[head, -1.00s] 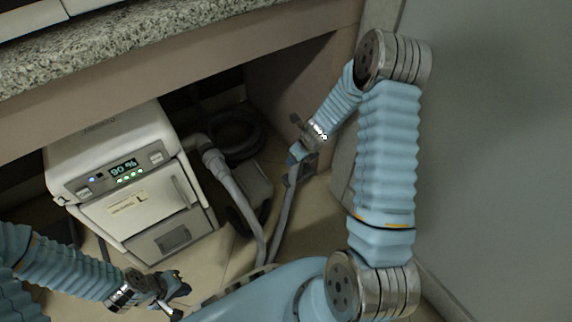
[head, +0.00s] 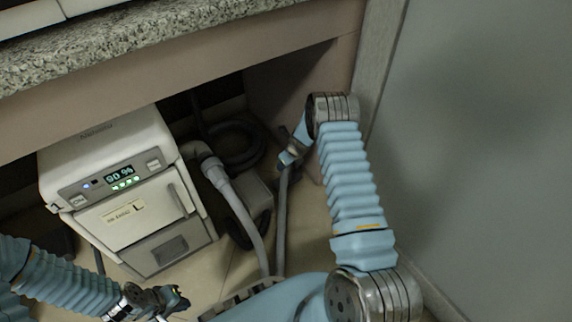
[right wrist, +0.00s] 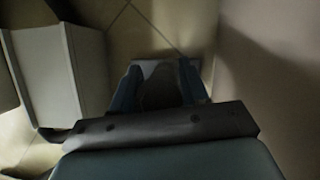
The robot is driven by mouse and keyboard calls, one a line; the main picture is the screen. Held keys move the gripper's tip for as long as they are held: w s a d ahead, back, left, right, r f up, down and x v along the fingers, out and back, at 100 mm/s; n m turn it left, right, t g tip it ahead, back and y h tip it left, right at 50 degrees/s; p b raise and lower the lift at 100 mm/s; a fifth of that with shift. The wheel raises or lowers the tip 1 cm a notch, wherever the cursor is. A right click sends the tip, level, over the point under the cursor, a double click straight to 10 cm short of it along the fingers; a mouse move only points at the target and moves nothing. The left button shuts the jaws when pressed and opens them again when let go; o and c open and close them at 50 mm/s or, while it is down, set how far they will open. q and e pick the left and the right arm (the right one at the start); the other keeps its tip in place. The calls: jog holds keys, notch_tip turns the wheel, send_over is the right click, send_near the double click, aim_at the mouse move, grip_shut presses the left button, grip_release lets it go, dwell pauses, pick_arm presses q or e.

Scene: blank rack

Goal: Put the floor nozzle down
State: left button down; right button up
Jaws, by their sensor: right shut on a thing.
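My right gripper (head: 288,158) is low under the counter, beside the grey hose end, and partly hidden by its own arm. In the right wrist view its two blue fingers (right wrist: 158,88) are closed on the dark floor nozzle (right wrist: 160,92), which sits between them above the tiled floor. In the head view the nozzle is mostly hidden at the gripper, and a grey tube (head: 281,215) runs down from there. I cannot tell whether the nozzle touches the floor. My left gripper (head: 172,306) is open and empty at the lower left, in front of the white machine.
A white machine (head: 75,165) with a lit display stands at left under the granite counter (head: 150,42). Its grey hose (head: 240,215) curves towards me. A dark coiled hose (head: 262,145) lies behind. The grey wall (head: 480,150) bounds the right side.

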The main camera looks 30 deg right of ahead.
jog(key=shift+f, duration=0.1)
jog(key=o, duration=1)
